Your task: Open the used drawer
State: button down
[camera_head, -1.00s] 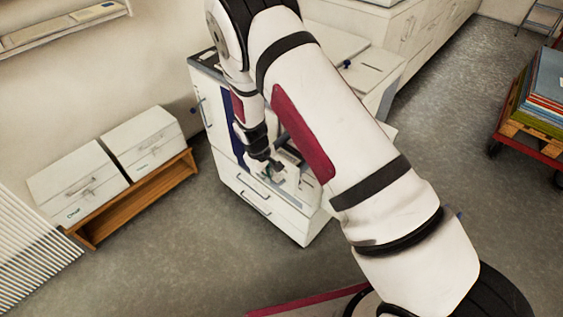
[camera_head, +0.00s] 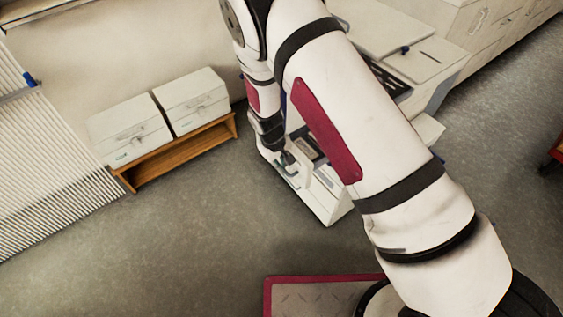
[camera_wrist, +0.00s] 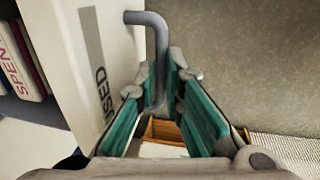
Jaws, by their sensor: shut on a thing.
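The used drawer (camera_wrist: 84,30) shows in the wrist view as a white front with the dark word USED on a grey strip. Its grey bar handle (camera_wrist: 157,38) runs down between my fingers. My gripper (camera_wrist: 158,90), with green-sided fingers, is shut on this handle. In the head view my gripper (camera_head: 287,157) is at the front of the pulled-out drawer (camera_head: 322,185), low on the white cabinet. My arm hides much of the cabinet and drawer.
Boxes marked SPEN (camera_wrist: 22,55) lie inside, behind the drawer front. Two white boxes (camera_head: 192,97) stand on a low wooden shelf (camera_head: 180,150) by the wall. Grey floor (camera_head: 215,225) is clear in front. A ribbed white panel (camera_head: 45,170) is at left.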

jog(key=c, duration=2)
grip_release()
jog(key=shift+o, duration=0.2)
notch_tip(320, 180, up, 12)
jog(key=s+a, duration=0.1)
jog(key=shift+s+a, duration=0.15)
jog(key=shift+a, duration=0.2)
jog(key=s+d+r+m+t+y, duration=0.15)
jog(key=d+r, duration=0.25)
jog(key=r, duration=0.4)
jog(key=s+d+r+m, duration=0.15)
jog(key=d+r, duration=0.25)
jog(key=r, duration=0.4)
jog(key=s+d+r+m, duration=0.15)
jog(key=d+r, duration=0.25)
jog(key=r, duration=0.5)
jog(key=s+d+r+m+t, duration=0.1)
jog(key=s+d+r, duration=0.3)
jog(key=s, duration=0.5)
jog(key=s+d+r+m+t, duration=0.2)
jog(key=s+d+r, duration=0.2)
jog(key=s, duration=0.6)
jog(key=shift+s+d+r, duration=0.2)
jog(key=shift+d+r, duration=0.15)
jog(key=shift+r, duration=0.6)
